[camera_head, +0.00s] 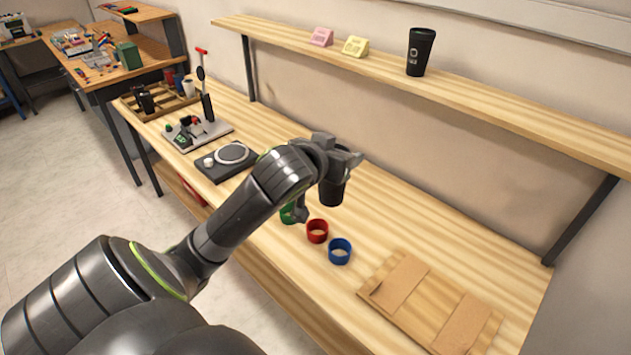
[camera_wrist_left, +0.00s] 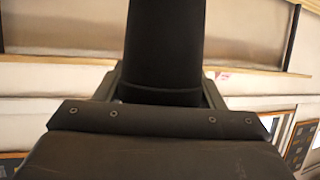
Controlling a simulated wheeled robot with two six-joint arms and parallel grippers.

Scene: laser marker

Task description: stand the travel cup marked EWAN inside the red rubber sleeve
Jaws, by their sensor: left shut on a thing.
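My left gripper (camera_head: 338,160) is shut on a black travel cup (camera_head: 333,188) and holds it above the wooden bench. The cup also fills the middle of the left wrist view (camera_wrist_left: 165,45). No name can be read on the held cup. The red rubber sleeve (camera_head: 317,232) stands on the bench below and a little left of the cup, apart from it. A blue sleeve (camera_head: 340,252) stands to its right. A green sleeve (camera_head: 288,213) is partly hidden behind my left gripper. My right gripper is not in view.
Another black cup (camera_head: 420,52) with white marking stands on the shelf (camera_head: 480,95), near pink (camera_head: 321,37) and yellow (camera_head: 356,46) blocks. A wooden board (camera_head: 430,300) lies at the bench's right. A dark scale-like device (camera_head: 225,160) and a lever press (camera_head: 200,125) stand to the left.

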